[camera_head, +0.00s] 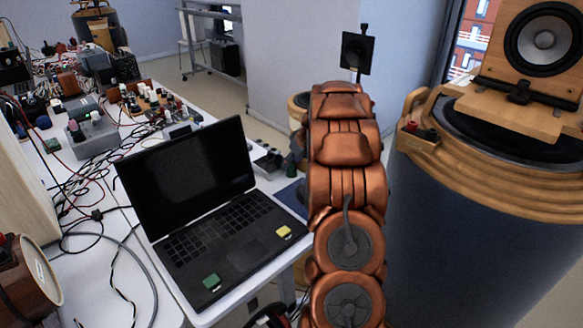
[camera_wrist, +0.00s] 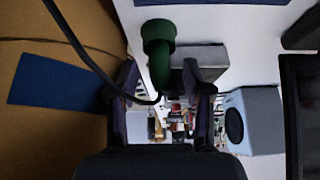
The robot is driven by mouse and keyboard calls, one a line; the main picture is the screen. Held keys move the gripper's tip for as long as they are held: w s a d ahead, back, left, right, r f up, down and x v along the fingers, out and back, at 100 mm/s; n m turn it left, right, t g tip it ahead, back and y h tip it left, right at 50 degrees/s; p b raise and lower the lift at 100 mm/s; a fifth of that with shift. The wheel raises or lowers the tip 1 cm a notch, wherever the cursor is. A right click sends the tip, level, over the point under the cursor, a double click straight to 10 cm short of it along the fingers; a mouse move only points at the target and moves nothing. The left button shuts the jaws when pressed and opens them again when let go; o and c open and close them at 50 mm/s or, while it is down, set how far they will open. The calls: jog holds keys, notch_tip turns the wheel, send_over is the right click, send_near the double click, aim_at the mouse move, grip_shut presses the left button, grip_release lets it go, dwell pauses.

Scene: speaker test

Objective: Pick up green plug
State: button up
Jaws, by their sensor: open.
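In the wrist view a green plug (camera_wrist: 158,42), with a bent, tube-like body, shows at the upper middle, over the white table's edge. Its lower end reaches down between the fingers of my gripper (camera_wrist: 161,88). The fingers stand apart on either side, with a visible gap around the plug's lower end. I cannot tell whether either finger touches it. In the head view my copper-coloured arm reaches forward over the table's right side and hides most of the gripper and the plug.
A black cable (camera_wrist: 82,45) runs close by the left finger. A grey box (camera_wrist: 198,56) lies behind the plug, and a small speaker (camera_wrist: 252,120) stands right. An open laptop (camera_head: 225,222) is left of my arm; a large wooden-topped speaker cabinet (camera_head: 485,180) stands close on its right.

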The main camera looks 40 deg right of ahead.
aim_at(292, 172)
jog(key=shift+w+f, duration=0.2)
jog(key=shift+f, duration=0.1)
grip_shut()
jog(key=shift+r, duration=0.15)
dwell(0.3)
jog(key=shift+r, duration=1.8)
jog(key=shift+s+a+f+b, duration=0.1)
jog(key=shift+s+a+b, duration=0.25)
jog(key=shift+s+a, duration=0.2)
jog(key=s+a+r+b, duration=0.1)
jog(key=s+a, duration=0.9)
jog(key=shift+a+r+b, duration=0.2)
jog(key=shift+b, duration=0.15)
